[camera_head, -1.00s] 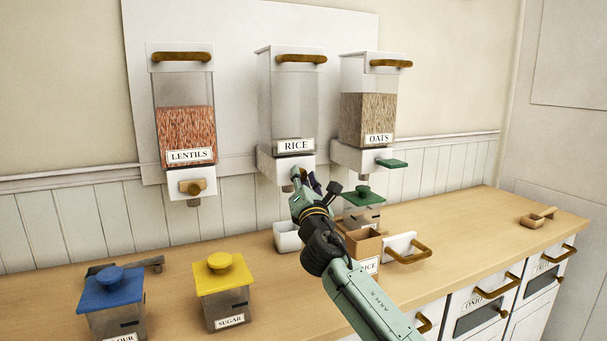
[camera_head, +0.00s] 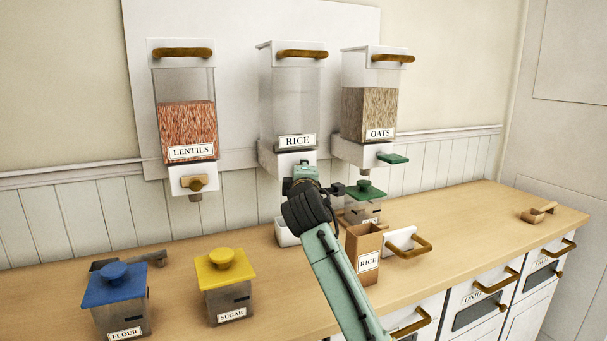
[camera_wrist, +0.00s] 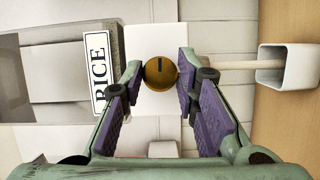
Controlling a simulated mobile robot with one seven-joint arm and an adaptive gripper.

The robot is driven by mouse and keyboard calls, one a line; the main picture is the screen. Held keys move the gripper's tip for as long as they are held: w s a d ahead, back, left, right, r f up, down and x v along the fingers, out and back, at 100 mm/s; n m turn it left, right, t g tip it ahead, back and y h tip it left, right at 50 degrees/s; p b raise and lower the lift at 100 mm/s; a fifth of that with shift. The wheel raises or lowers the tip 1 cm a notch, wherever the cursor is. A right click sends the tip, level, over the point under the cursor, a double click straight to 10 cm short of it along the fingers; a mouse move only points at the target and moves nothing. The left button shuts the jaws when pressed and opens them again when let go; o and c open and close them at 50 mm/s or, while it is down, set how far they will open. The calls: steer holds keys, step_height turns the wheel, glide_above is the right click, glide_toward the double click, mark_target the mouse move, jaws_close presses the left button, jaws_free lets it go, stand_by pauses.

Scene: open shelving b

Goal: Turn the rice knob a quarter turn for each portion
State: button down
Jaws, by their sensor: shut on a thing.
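The rice dispenser (camera_head: 297,100) hangs on the wall panel between lentils and oats, with a clear hopper and a white base. Its round brass knob (camera_wrist: 160,73) has a dark mark running from its middle to its upper edge in the wrist view. My gripper (camera_wrist: 160,66) is shut on the knob, one finger on each side. In the head view my gripper (camera_head: 302,172) hides the knob. A white cup (camera_head: 286,233) stands on the counter below, also in the wrist view (camera_wrist: 302,75). A pale straight band (camera_wrist: 225,65), perhaps falling rice, reaches from behind a finger into the cup.
The lentils dispenser (camera_head: 187,130) and oats dispenser (camera_head: 368,115) flank it. A brown RICE box (camera_head: 367,262) and a green-lidded canister (camera_head: 364,205) stand right of my arm. Blue-lidded flour (camera_head: 115,290) and yellow-lidded sugar (camera_head: 225,275) canisters are front left.

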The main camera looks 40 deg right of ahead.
steer(key=m+y, duration=0.2)
steer(key=m, duration=0.2)
steer(key=m+g+y, duration=0.1)
steer(key=m+y, duration=0.1)
steer(key=m, duration=0.2)
steer(key=m+y, duration=0.3)
steer(key=m, duration=0.1)
steer(key=shift+d+r+m, duration=0.15)
steer(key=shift+d+m, duration=0.05)
steer(key=shift+m, duration=0.1)
steer(key=shift+s, duration=0.1)
stand_by(0.6)
steer(key=c, duration=1.3)
jaws_free()
steer(key=shift+r, duration=0.1)
steer(key=v, duration=1.2)
steer(key=shift+d+r, duration=0.15)
